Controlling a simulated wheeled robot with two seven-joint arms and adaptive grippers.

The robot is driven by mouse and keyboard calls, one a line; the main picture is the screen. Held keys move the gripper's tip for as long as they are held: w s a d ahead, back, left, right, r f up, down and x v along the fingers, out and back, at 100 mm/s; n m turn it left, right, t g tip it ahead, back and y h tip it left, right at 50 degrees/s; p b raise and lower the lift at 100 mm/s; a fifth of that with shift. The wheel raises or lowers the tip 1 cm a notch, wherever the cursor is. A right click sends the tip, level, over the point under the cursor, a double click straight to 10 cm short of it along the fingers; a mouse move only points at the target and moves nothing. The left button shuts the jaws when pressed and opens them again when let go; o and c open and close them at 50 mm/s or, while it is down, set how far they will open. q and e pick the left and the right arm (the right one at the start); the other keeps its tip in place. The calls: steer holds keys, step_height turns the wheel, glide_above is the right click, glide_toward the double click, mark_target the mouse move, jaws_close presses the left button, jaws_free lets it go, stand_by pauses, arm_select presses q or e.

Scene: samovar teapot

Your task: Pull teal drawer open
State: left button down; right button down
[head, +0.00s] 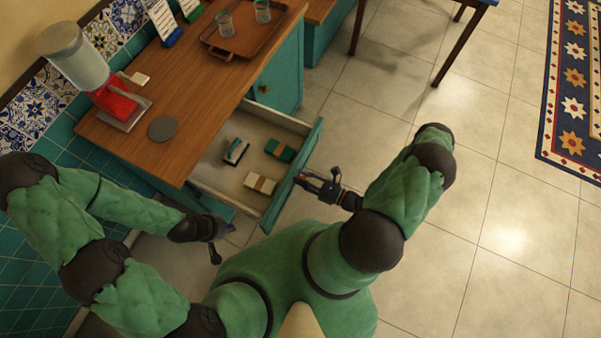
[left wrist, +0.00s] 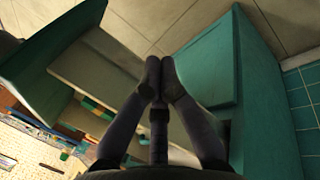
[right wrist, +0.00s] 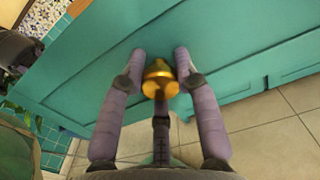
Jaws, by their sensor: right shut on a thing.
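The teal drawer (head: 305,148) stands pulled out of the wooden-topped counter in the head view, its pale inside showing. Several small boxes lie in it: a green and white one (head: 280,150), a tan and white one (head: 261,183) and a dark one (head: 236,151). My right gripper (head: 304,181) is at the drawer's front. In the right wrist view its fingers (right wrist: 160,62) are on either side of the brass knob (right wrist: 160,82), shut on it. My left gripper (head: 214,243) is low beside the counter's near side, empty, with its fingertips (left wrist: 160,78) together.
The counter top (head: 190,85) bears a red-based dispenser (head: 110,92), a grey disc (head: 162,129) and a tray (head: 262,43) with two glasses. A teal cabinet door (head: 280,78) is beyond the drawer. Tiled floor (head: 480,190) to the right is clear up to a patterned rug (head: 572,95).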

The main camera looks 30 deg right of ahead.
steer(key=shift+a+f, duration=0.1)
steer(key=shift+f, duration=0.1)
steer(key=c, duration=0.9)
jaws_free()
steer(key=v, duration=1.2)
